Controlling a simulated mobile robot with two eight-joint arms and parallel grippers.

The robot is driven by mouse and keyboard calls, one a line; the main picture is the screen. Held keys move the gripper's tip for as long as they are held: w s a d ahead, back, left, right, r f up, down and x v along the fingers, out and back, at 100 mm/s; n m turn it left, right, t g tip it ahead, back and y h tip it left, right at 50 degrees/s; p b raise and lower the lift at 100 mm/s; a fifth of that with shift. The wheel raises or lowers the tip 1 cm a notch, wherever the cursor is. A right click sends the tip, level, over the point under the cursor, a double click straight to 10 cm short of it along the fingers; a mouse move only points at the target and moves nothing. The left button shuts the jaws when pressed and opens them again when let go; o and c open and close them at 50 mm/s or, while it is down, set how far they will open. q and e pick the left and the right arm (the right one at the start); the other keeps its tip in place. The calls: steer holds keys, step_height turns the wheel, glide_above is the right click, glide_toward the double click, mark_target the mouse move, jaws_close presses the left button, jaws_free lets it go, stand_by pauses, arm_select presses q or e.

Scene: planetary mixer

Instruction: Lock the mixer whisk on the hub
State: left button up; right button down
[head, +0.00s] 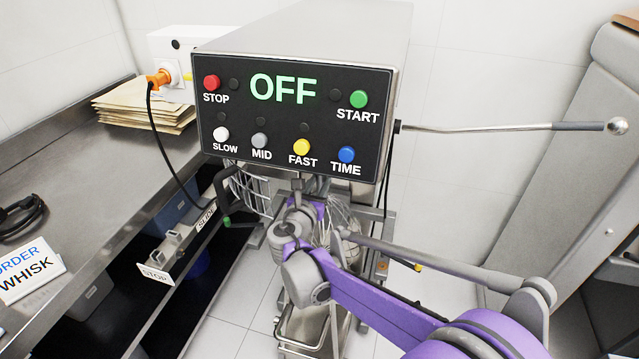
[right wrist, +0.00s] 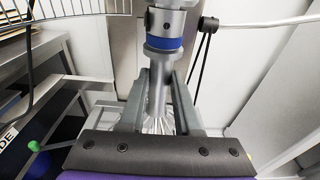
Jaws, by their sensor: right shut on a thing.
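The mixer's hub (right wrist: 165,22) hangs at the top of the right wrist view, a grey metal shaft with a blue ring (right wrist: 165,46) at its lower end. The whisk (right wrist: 157,95) is upright just below it, with a smooth metal stem and wires flaring out underneath. Its stem top looks in line with the ring; I cannot tell whether it is seated or locked. My right gripper (right wrist: 160,80) is shut on the whisk's stem, one finger on each side. In the head view my right wrist covers most of the whisk. My left gripper is not in view.
The mixer's control panel (head: 290,110) reads OFF. A lever with a round knob (head: 617,126) sticks out to its right. A steel counter (head: 95,180) with a WHISK order card (head: 28,272) is at left. A wire guard (head: 250,195) stands beside the hub.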

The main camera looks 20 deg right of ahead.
steer(key=shift+r, duration=0.2)
steer(key=shift+d, duration=0.1)
stand_by(0.4)
steer(key=shift+s+d+n+t+y, duration=0.1)
steer(key=shift+n+t+y, duration=0.2)
steer(key=shift+n+y, duration=0.25)
steer(key=shift+s+d+n+t+y, duration=0.1)
steer(key=shift+n+t+y, duration=0.25)
steer(key=shift+y, duration=0.3)
steer(key=shift+d+n+t+y+p, duration=0.1)
steer(key=shift+n+t+y+p, duration=0.2)
steer(key=shift+n+y, duration=0.4)
steer(key=shift+w+y, duration=0.1)
steer(key=shift+y, duration=0.2)
